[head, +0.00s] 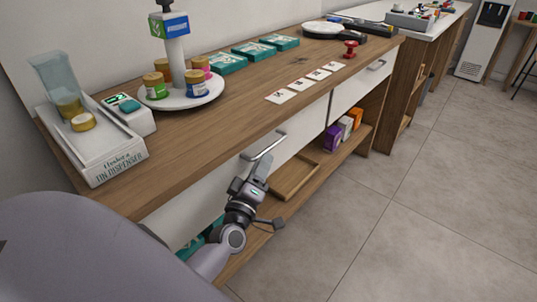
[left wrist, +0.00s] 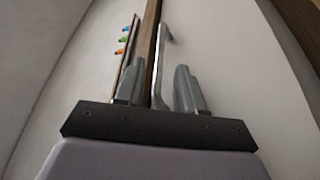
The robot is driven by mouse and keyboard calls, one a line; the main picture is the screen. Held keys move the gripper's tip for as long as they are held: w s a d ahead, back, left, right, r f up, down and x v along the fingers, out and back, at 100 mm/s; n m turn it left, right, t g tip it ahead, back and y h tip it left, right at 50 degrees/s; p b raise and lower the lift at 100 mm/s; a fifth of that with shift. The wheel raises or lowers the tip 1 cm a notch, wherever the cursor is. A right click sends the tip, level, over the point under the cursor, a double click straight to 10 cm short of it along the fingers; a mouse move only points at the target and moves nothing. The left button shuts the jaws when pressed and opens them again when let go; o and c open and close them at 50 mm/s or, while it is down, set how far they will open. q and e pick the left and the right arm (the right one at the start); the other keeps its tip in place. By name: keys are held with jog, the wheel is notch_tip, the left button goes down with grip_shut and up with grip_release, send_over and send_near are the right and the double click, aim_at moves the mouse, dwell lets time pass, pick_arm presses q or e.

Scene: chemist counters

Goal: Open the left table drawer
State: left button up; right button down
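The left table drawer (head: 190,215) has a white front under the wooden counter top and looks closed, flush with the counter. Its metal bar handle (head: 268,146) shows at the right part of the front. My left gripper (head: 260,168) is just below and in front of this handle. In the left wrist view, the fingers (left wrist: 158,85) are spread, with the handle (left wrist: 165,45) running between them. I cannot tell whether either finger touches it. My arm hides part of the drawer front. My right gripper is not in view.
On the counter are a tin dispenser (head: 100,148), a round white stand (head: 190,98) with jars, teal boxes (head: 280,41) and cards. A second drawer (head: 350,90) is to the right. A lower shelf holds a wooden tray (head: 296,178) and boxes. The floor (head: 400,220) in front is clear.

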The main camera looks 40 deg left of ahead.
pick_arm(q)
jog(key=shift+x, duration=2.5)
grip_shut()
